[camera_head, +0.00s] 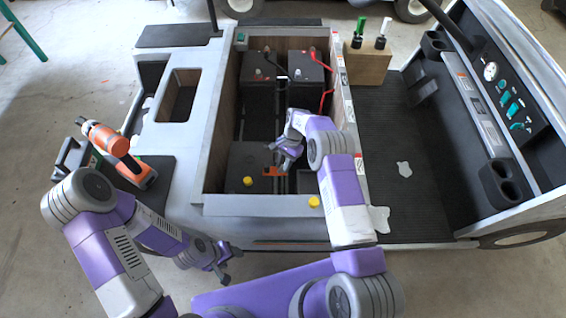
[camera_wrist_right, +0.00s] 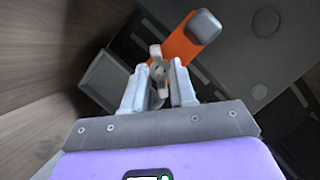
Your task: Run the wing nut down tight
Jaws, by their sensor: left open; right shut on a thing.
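The wing nut (camera_wrist_right: 157,68) is a small, pale, metallic piece with two wings, seen between the fingertips in the right wrist view. My right gripper (camera_wrist_right: 158,82) is shut on it, beside the end of an orange bar (camera_wrist_right: 180,42). In the head view my right gripper (camera_head: 281,160) reaches down into the open bay, close to the orange bar (camera_head: 273,171). The wing nut cannot be made out there, and how far down it sits cannot be told. My left gripper (camera_head: 222,272) is open and empty, in front of the cart's near edge.
Black batteries (camera_head: 256,98) stand in the bay (camera_head: 260,205), with red cables (camera_head: 328,92) at its right. Yellow caps (camera_head: 247,181) show nearby. A wooden block (camera_head: 367,66) holds green- and white-handled tools. The dark floor mat (camera_head: 402,135) is mostly clear.

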